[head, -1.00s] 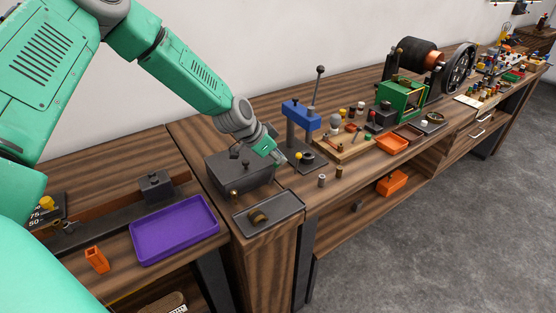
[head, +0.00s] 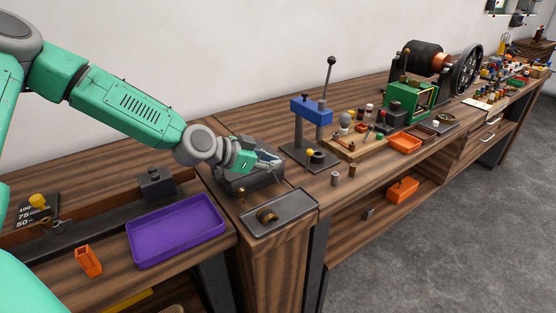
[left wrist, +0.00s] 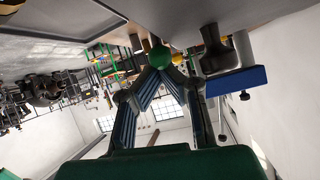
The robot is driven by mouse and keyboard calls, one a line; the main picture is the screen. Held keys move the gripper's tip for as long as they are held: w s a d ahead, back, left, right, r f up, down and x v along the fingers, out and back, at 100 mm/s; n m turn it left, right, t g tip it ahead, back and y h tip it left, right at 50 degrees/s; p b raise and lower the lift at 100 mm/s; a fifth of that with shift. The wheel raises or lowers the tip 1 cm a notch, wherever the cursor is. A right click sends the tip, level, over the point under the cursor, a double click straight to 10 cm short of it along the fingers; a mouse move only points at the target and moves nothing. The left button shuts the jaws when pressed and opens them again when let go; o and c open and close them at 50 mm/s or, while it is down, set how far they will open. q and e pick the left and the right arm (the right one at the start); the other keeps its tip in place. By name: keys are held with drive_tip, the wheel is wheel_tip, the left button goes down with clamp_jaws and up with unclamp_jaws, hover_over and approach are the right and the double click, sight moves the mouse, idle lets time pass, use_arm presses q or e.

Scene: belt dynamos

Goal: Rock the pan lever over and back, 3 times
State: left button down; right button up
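My left gripper (head: 272,162) reaches in from the left, low over a dark box-like unit (head: 235,187) at the near end of the long bench. Its fingers look drawn together in the left wrist view (left wrist: 161,74). A green ball knob (left wrist: 159,55) shows right at the fingertips there; I take it for the pan lever's knob. I cannot tell whether the fingers touch it. The lever does not show clearly in the head view, where my gripper covers part of the unit. My right gripper is not in view.
A blue-headed hand press (head: 312,109) with a tall lever stands right of the gripper. A grey tray (head: 280,214) holding a brass-coloured part lies in front. A purple tray (head: 176,229) is on the left bench. Small metal cylinders (head: 336,179) stand near the front edge.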

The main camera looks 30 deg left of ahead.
use_arm(q)
drive_tip(key=shift+s+a, duration=0.3)
drive_tip(key=shift+s, duration=0.1)
drive_tip(key=shift+s+a+f, duration=0.1)
drive_tip(key=shift+a+f, duration=0.05)
drive_tip(key=shift+a, duration=0.1)
drive_tip(key=shift+s+f, duration=0.1)
drive_tip(key=shift+s+d+f, duration=0.1)
